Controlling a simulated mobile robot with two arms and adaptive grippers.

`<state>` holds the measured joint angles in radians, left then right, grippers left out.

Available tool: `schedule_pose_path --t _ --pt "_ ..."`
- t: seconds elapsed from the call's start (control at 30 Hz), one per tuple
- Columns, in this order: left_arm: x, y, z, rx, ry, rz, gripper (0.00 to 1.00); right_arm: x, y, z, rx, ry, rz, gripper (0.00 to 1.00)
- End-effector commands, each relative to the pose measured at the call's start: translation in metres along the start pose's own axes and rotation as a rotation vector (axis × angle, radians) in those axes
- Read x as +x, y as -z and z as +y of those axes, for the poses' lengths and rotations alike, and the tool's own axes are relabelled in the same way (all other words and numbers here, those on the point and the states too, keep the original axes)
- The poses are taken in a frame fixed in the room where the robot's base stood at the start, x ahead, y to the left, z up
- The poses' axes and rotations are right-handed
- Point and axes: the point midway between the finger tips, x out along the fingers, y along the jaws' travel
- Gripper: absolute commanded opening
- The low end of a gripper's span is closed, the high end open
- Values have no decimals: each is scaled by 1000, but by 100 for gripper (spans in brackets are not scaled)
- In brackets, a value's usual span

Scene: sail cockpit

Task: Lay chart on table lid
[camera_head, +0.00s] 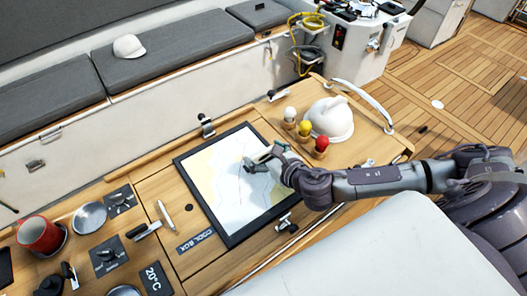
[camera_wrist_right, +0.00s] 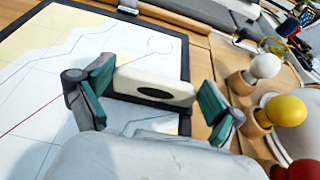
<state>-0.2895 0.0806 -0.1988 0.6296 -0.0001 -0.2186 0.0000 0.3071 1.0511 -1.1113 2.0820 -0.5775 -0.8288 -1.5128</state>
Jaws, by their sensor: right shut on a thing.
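The chart (camera_head: 216,178), a pale sheet with thin lines and a black border, lies flat over the wooden table lid (camera_head: 176,256). I cannot tell whether it rests fully on the wood. My right gripper (camera_head: 262,161) is over the right half of the chart. In the right wrist view my right gripper (camera_wrist_right: 155,98) has its green-padded fingers at both ends of a white block (camera_wrist_right: 152,86) with a dark oval. It is shut on this block. Whether the block is fixed to the chart is hidden. The chart also shows in the wrist view (camera_wrist_right: 35,95). My left gripper is out of view.
A white domed object (camera_head: 330,118) and white, yellow and red egg-shaped pieces in wooden cups stand just right of the chart. A red mug (camera_head: 38,234), a round metal dish (camera_head: 89,217) and switch panels are on the left. Metal latches sit at the lid's edges.

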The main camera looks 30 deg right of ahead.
Motion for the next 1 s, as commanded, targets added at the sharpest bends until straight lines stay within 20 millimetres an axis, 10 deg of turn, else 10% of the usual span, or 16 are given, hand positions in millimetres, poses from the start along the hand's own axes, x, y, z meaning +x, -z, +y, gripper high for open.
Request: schedule_pose_path --t 0.27,0.3,0.33,0.73,1.0 --pt "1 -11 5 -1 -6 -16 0 1 1 0 1 0 -2 48" --pt "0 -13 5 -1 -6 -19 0 1 1 0 0 0 -1 98" --pt "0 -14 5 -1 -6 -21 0 0 1 0 0 0 -1 100" --pt "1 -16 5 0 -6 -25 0 -5 0 0 -1 -1 0 100" --pt "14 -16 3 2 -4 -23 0 -54 4 0 -3 -2 3 100"
